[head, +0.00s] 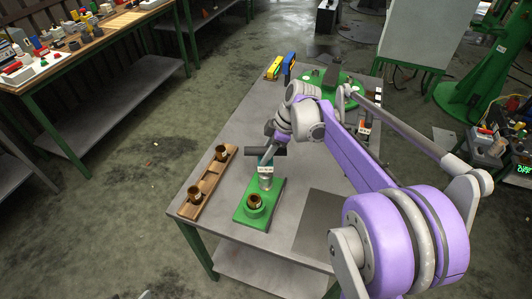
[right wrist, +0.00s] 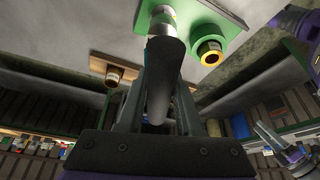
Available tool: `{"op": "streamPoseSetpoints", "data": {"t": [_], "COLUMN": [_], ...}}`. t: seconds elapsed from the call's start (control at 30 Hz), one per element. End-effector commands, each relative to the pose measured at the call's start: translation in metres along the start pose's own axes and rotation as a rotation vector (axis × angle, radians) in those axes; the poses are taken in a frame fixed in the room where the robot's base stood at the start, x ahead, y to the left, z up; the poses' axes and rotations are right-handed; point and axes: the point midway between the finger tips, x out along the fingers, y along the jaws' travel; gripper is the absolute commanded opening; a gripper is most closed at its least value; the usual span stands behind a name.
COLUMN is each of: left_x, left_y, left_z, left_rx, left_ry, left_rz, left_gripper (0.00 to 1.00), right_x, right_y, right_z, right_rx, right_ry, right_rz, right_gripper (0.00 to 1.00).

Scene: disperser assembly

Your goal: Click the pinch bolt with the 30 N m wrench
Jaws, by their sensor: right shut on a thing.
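My right gripper (head: 267,146) is shut on a dark tool, which I take to be the wrench (right wrist: 168,75). In the right wrist view it runs out between the fingers, and its far end overlaps a pale cylinder (right wrist: 163,14). In the head view the gripper is just above and behind this silver cylinder (head: 265,183), which stands on a green fixture plate (head: 247,220). A bronze ring (head: 255,201) sits in the plate's front holder. I cannot make out the pinch bolt or whether the wrench touches it. My left gripper is not in view.
A wooden board (head: 208,180) with bronze bushings lies left of the fixture. A green round base (head: 318,88), a yellow item (head: 274,68) and a blue item (head: 289,64) stand at the back. The grey table (head: 230,130) is clear behind the board.

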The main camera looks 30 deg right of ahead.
Motion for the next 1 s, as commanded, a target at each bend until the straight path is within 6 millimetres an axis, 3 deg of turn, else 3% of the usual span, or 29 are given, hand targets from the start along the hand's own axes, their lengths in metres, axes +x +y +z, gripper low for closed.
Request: {"op": "streamPoseSetpoints", "data": {"t": [1.0], "left_x": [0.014], "left_y": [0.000], "left_z": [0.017], "left_rx": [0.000], "left_ry": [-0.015], "left_rz": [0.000], "left_gripper": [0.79], "right_x": [0.027], "right_y": [0.000], "right_z": [0.011], "right_rx": [0.001], "right_ry": [0.001], "right_rz": [-0.001], "right_gripper": [0.00]}}
